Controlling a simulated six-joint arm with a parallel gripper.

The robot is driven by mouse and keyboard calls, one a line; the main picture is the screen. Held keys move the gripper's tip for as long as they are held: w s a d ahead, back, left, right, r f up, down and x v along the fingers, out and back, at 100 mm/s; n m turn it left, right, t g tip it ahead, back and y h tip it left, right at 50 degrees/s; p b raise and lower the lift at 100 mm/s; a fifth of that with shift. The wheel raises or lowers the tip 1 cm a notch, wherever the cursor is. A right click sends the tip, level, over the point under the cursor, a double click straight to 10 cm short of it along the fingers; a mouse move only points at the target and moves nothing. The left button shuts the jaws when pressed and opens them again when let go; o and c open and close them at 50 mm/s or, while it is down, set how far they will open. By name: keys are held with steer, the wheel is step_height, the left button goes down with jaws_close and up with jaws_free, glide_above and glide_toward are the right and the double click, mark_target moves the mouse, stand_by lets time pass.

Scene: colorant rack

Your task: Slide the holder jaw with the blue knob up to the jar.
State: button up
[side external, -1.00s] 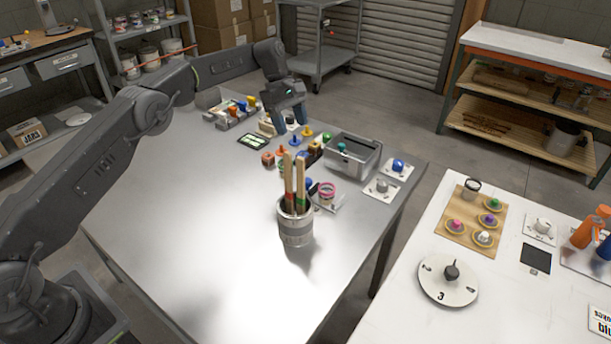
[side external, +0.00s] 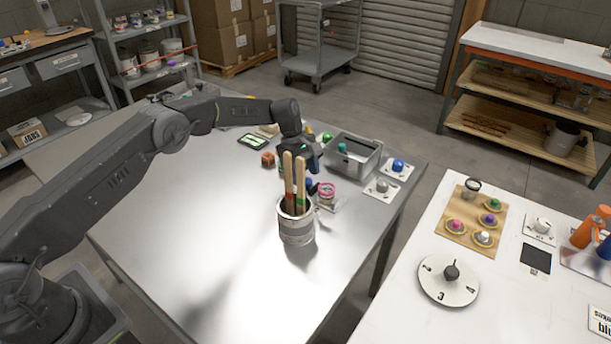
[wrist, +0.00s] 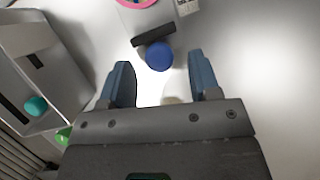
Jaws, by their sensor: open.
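The holder's dark jaw (wrist: 153,35) carries a round blue knob (wrist: 159,56), which also shows in the side view (side external: 308,183). The jar (side external: 326,188) has a pink rim and stands just right of the knob there. In the wrist view only part of the jar's pink rim (wrist: 137,3) shows at the top edge, beyond the jaw, with a gap of pale holder base between. My gripper (wrist: 160,62) is open and empty, its blue fingertips to either side of the knob in that picture. In the side view my gripper (side external: 313,158) is above and behind the knob; its height over it is unclear.
A grey bin (side external: 365,155) with a teal knob stands close by my gripper, on the left in the wrist view. A can with wooden sticks (side external: 296,225) stands in front of the holder. Plates with knobs lie to the right.

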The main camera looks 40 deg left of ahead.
steer(key=shift+d+f, duration=0.25)
steer(key=shift+f, duration=0.3)
jaws_close()
